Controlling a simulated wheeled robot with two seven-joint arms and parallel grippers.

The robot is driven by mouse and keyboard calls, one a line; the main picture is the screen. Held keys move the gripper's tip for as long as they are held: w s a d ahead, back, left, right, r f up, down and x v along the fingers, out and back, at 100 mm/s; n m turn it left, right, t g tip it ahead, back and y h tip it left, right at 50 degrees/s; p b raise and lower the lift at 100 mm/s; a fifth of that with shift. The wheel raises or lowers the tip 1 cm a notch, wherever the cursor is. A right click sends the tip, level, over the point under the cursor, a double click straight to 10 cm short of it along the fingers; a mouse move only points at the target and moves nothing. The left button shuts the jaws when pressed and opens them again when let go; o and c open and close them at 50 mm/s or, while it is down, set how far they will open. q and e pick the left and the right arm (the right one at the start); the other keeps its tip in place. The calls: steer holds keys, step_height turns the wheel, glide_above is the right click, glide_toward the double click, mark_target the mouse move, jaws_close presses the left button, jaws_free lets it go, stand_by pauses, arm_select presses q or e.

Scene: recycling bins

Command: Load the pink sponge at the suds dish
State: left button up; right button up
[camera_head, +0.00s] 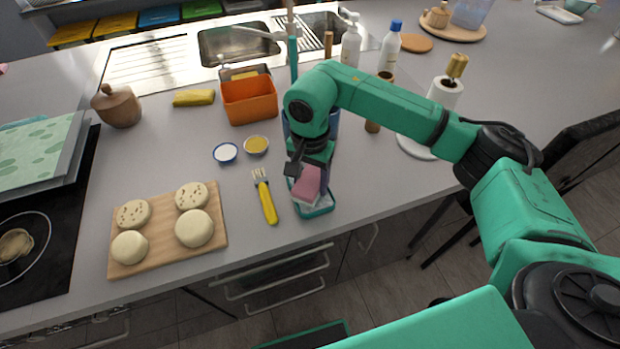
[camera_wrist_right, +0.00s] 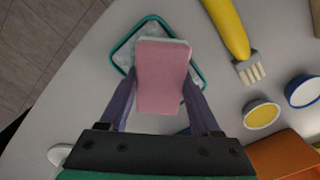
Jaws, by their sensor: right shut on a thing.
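The pink sponge (camera_head: 307,184) is a pink block with a pale layer, held in my right gripper (camera_head: 308,176) above the suds dish. In the right wrist view the sponge (camera_wrist_right: 162,75) sits between the two purple fingers of the right gripper (camera_wrist_right: 161,90), which is shut on it. The suds dish (camera_head: 322,211) is a teal-rimmed tray with pale suds, near the counter's front edge. In the wrist view the dish (camera_wrist_right: 118,52) lies beneath the sponge, which hides much of it. The gap between sponge and dish is hard to judge. My left gripper is not in view.
A yellow-handled brush (camera_head: 266,198) lies just left of the dish. Two small bowls, one white (camera_head: 225,153) and one yellow (camera_head: 256,145), stand behind it. A wooden board (camera_head: 168,231) with several pale rounds is at the left. An orange bin (camera_head: 250,100) stands farther back.

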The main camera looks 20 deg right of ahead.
mark_target(310, 180)
step_height(310, 180, up, 7)
steer(key=p, duration=0.3)
steer(key=shift+f, duration=0.1)
stand_by(0.7)
